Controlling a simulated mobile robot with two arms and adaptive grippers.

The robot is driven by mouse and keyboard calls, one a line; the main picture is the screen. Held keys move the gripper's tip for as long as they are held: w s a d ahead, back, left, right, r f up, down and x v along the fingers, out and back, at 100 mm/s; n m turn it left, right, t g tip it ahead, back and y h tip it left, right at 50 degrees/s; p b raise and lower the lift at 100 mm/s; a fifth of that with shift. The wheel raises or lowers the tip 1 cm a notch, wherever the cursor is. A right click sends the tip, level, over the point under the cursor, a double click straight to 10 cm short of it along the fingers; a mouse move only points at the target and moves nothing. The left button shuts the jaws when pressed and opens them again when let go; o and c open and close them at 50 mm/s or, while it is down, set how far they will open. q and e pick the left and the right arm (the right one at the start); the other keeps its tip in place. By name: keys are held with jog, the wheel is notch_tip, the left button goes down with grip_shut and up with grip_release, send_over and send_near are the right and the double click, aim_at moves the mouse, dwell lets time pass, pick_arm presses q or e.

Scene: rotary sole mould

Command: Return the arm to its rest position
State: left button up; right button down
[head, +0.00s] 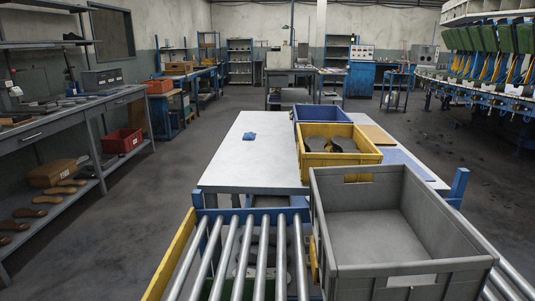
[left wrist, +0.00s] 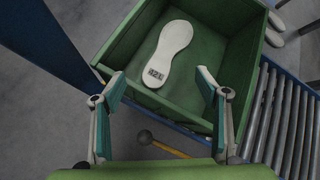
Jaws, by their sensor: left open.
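My left gripper (left wrist: 162,88) shows in the left wrist view with its two fingers wide apart and nothing between them. Beyond the fingertips is a green crate (left wrist: 121,52) holding one pale shoe sole (left wrist: 174,46) with dark digits on it. The sole lies flat on the crate floor, apart from the fingers. From this view I cannot tell whether the fingertips touch the crate's near wall. Neither gripper can be made out in the head view, and my right gripper shows in no view.
A roller conveyor (left wrist: 287,115) runs beside the green crate; rollers (head: 232,256) also show in the head view. An empty grey crate (head: 395,272) stands at the right. A yellow crate (head: 340,160) with dark soles and a blue crate (head: 320,113) are on the white table (head: 240,165).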

pick_arm(q)
jog(key=s+a+r+n+g+h, duration=0.1)
jog(key=s+a+r+n+g, duration=0.15)
jog(key=s+n, duration=0.9)
jog(key=s+a+r+n+g+h, duration=0.1)
jog(key=s+r+n+g, duration=0.25)
jog(key=s+n, duration=0.8)
notch_tip(320, 180, down, 23)
jog(key=w+n+g, duration=0.1)
jog(key=w+n, duration=0.2)
jog(key=n, duration=0.1)
jog(key=s+a+f+g+p, duration=0.1)
jog(key=s+a+f+p, duration=0.1)
jog(key=s+p, duration=1.5)
jog(key=shift+s+a+f+m, duration=0.15)
jog(key=shift+s+a+m, duration=0.15)
jog(key=shift+s+a, duration=0.1)
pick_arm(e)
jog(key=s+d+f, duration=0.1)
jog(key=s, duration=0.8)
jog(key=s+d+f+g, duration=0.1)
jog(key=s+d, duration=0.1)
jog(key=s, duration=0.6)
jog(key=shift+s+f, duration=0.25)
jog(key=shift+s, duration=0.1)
